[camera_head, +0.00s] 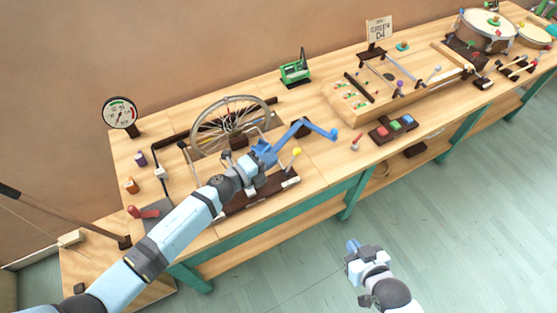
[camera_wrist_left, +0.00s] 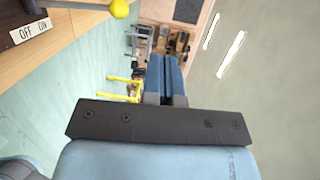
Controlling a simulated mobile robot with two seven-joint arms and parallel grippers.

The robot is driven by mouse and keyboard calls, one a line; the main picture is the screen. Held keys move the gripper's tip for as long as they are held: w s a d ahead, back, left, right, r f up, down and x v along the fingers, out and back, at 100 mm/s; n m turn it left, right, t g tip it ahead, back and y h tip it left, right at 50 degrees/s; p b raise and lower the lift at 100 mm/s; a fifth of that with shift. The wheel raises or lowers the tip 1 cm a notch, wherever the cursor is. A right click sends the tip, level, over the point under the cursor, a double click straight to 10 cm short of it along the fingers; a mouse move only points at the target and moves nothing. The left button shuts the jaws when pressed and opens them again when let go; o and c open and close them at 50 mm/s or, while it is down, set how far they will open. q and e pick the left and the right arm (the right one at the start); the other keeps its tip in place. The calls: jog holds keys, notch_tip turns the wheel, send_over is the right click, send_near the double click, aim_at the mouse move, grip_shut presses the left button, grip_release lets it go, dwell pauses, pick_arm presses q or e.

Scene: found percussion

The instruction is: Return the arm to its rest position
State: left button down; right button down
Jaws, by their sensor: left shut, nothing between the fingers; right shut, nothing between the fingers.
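My left arm reaches in from the left in the head view, over the front of the bench. Its gripper (camera_head: 262,149) is shut and empty, beside the bicycle wheel and overlapping a blue crank-like bar (camera_head: 312,127) in the picture; I cannot tell whether they touch. In the left wrist view the closed blue fingers (camera_wrist_left: 166,75) point out over the floor with nothing between them. My right gripper (camera_head: 352,245) is shut and empty over the open floor in front of the bench.
A yellow-knobbed lever (camera_head: 298,152) stands close right of my left gripper; its knob (camera_wrist_left: 119,8) shows in the wrist view. The spoked wheel (camera_head: 231,128) is behind. A pressure gauge (camera_head: 121,113) stands at left. Coloured buttons (camera_head: 394,127) are at right. The floor (camera_head: 460,220) is clear.

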pick_arm(q)
jog(key=shift+a, duration=0.25)
dwell(0.3)
jog(key=shift+s, duration=0.1)
jog(key=s+a+f+n+y, duration=0.2)
jog(key=s+a+n+y, duration=0.3)
jog(key=s+a+n, duration=0.4)
jog(key=s+a+f+n+y, duration=0.2)
jog(key=s+a+n+y, duration=0.3)
jog(key=s+a+n, duration=0.5)
jog(key=s+n, duration=0.5)
jog(key=n, duration=0.2)
jog(key=shift+s+a+f+t+y, duration=0.2)
jog(key=shift+s+f+t+y, duration=0.1)
jog(key=shift+t, duration=0.1)
